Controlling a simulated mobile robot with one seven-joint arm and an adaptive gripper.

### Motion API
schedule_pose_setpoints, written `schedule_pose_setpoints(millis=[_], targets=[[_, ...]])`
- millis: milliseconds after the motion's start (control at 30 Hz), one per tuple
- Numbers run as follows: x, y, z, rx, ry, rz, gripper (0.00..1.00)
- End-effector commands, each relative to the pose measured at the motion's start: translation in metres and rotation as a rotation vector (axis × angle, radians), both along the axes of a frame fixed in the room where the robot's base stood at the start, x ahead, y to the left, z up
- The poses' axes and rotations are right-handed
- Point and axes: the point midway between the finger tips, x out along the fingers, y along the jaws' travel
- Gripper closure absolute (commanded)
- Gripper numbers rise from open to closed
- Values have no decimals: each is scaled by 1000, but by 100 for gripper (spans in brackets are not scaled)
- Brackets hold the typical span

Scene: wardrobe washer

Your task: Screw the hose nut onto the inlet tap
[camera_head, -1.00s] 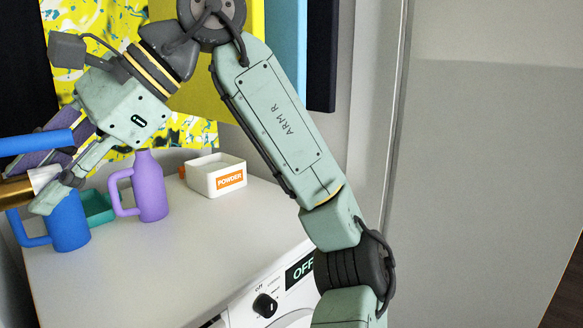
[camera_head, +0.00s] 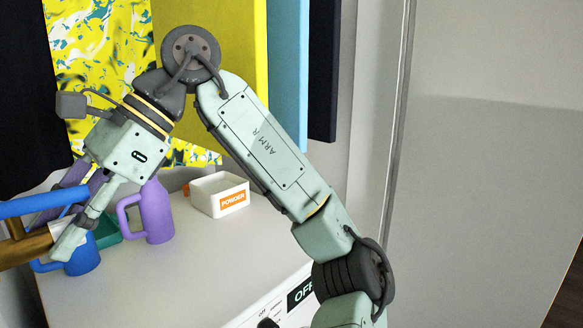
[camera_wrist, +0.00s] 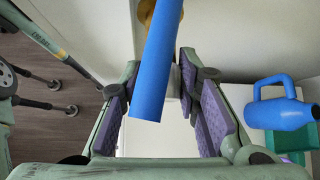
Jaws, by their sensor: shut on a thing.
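My gripper (camera_head: 58,226) is at the left of the head view, around a pale collar (camera_head: 58,229), apparently the hose nut. It is shut on it; the fingers hide much of it. The collar sits at the end of a brass cylinder (camera_head: 32,246), which looks like the inlet tap and runs out of the left edge. I cannot tell how far the two are joined. A blue bar (camera_head: 45,202) lies just above the brass. In the wrist view the blue bar (camera_wrist: 155,70) crosses between my purple-padded fingers (camera_wrist: 165,85), hiding the grasp. No hose is clearly visible.
A blue jug (camera_head: 84,256) stands close under my gripper, beside a teal container (camera_head: 106,231). A purple jug (camera_head: 157,212) and a white powder box (camera_head: 219,196) stand on the washer top (camera_head: 185,265). Its front part is clear.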

Motion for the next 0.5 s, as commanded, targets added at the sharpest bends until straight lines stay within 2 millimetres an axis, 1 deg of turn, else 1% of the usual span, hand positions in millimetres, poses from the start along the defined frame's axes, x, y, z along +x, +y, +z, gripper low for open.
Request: schedule_pose_setpoints(millis=[33, 133, 267, 300, 500], targets=[[0, 0, 4, -17, 16, 2, 100], [0, 0, 0, -27, 26, 1, 100], [0, 0, 0, -25, 24, 1, 100], [0, 0, 0, -25, 24, 1, 69], [0, 0, 0, -24, 24, 0, 56]])
